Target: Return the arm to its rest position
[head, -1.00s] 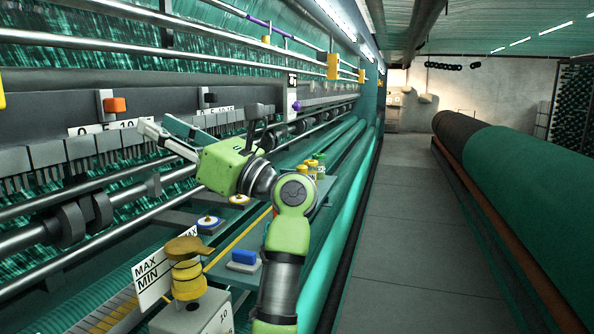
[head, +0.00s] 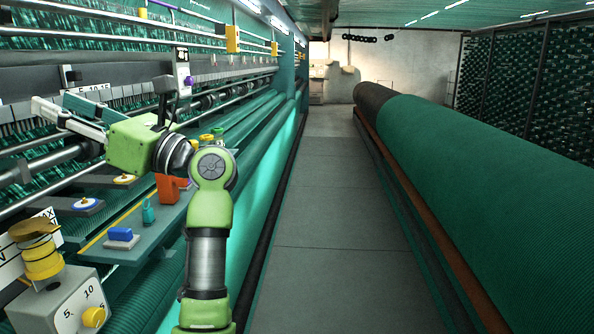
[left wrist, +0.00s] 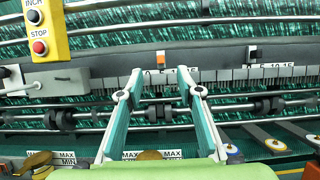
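My left arm comes up in the head view, green and grey, with its elbow raised beside the machine. Its gripper (head: 52,103) points left toward the netting machine's bars. In the left wrist view the two fingers of this gripper (left wrist: 160,72) stand well apart with nothing between them. The fingers lie in front of the machine's rails and needle row; whether they touch anything cannot be told. My right gripper is not in view.
A shelf (head: 140,245) below my arm holds a blue block (head: 121,234), an orange item (head: 168,188) and small yellow and red pieces. A yellow knob post (head: 42,262) stands front left. A clear aisle (head: 320,215) runs beside a long green roll (head: 470,150).

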